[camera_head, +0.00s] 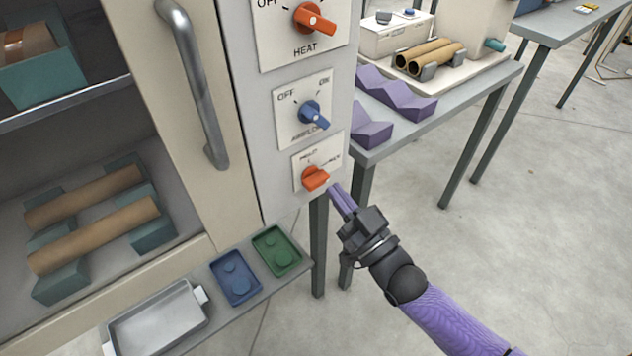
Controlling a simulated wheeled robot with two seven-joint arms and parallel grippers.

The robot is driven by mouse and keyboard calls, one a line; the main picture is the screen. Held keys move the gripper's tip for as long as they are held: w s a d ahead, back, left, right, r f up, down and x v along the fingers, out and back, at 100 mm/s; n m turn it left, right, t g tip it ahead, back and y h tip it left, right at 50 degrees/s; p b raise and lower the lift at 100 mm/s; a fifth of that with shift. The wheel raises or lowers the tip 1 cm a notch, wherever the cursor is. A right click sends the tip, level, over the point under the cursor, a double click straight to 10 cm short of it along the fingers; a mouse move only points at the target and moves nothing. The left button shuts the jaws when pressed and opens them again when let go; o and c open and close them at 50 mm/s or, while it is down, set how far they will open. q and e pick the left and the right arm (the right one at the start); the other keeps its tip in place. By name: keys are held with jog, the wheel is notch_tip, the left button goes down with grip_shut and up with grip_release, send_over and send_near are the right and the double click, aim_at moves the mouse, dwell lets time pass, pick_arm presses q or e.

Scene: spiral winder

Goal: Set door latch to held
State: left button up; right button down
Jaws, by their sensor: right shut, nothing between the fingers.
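The door latch is an orange knob (315,178) on a white plate at the bottom of the control panel. My left gripper is not in view.
Above the latch are a blue airflow knob (310,114) and an orange heat knob (314,19). A metal door handle (199,85) stands left of the panel. Below are a green tray (277,250), a blue tray (235,278) and a metal pan (157,318). A grey table (450,110) stands behind.

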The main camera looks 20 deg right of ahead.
aim_at(315, 179)
jog(key=b+x, duration=0.1)
jog(key=x, duration=0.5)
jog(key=shift+f, duration=0.1)
notch_tip(315, 179, down, 3)
jog(key=shift+w+a+r+b, duration=0.1)
jog(key=shift+w+r+b, duration=0.1)
jog(key=shift+b, duration=0.7)
jog(key=shift+f+b, duration=0.35)
jog(key=shift+f, duration=0.25)
jog(key=shift+n+y, duration=0.4)
jog(key=shift+n, duration=0.9)
